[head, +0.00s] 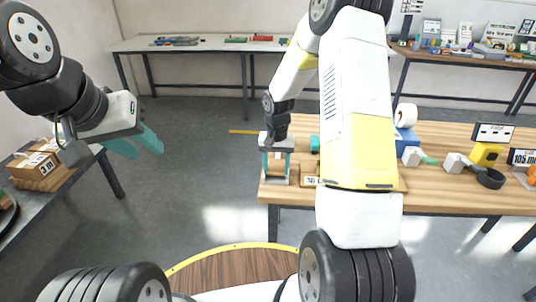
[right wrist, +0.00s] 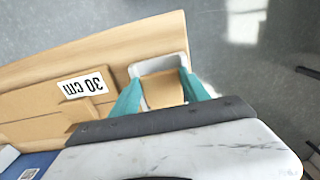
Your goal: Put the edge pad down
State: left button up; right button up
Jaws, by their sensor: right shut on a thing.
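The edge pad (right wrist: 163,89), a tan block with a pale grey-white rim, sits between the two teal fingers of my right gripper (right wrist: 165,103) in the right wrist view. The gripper is shut on it. In the head view my right gripper (head: 277,178) points down at the left end of the wooden table (head: 450,195), with the pad partly hidden between its fingers. I cannot tell whether the pad touches the table top. My left gripper (head: 135,143) is open and empty at the left, above the floor and away from the table.
A board with a "30 cm" label (right wrist: 86,84) lies beside the pad; the label also shows in the head view (head: 311,181). Tape rolls, a yellow device (head: 486,154) and small tools stand farther right. Cardboard boxes (head: 38,163) sit on the left table. Open floor lies between.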

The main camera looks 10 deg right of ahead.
aim_at(276, 170)
jog(key=shift+s+f, duration=0.2)
jog(key=shift+f, duration=0.3)
jog(key=o, duration=1.3)
notch_tip(276, 170, up, 13)
jog(key=s+r+n+t, duration=0.2)
jog(key=s+r+t, duration=0.1)
jog(key=s+r, duration=0.95)
jog(key=shift+s+a+r+n+t+y, duration=0.35)
jog(key=shift+s+r+t, duration=0.35)
jog(key=shift+s, duration=1.2)
jog(key=shift+s+a+r+n+t+y, duration=0.35)
jog(key=shift+s+r, duration=0.55)
jog(key=shift+s, duration=1)
jog(key=shift+s+a+r+n+t+y, duration=0.2)
jog(key=shift+s+a+r+t+y, duration=0.45)
jog(key=shift+s, duration=1.25)
jog(key=shift+d+r+h, duration=0.15)
jog(key=shift+d+h, duration=0.1)
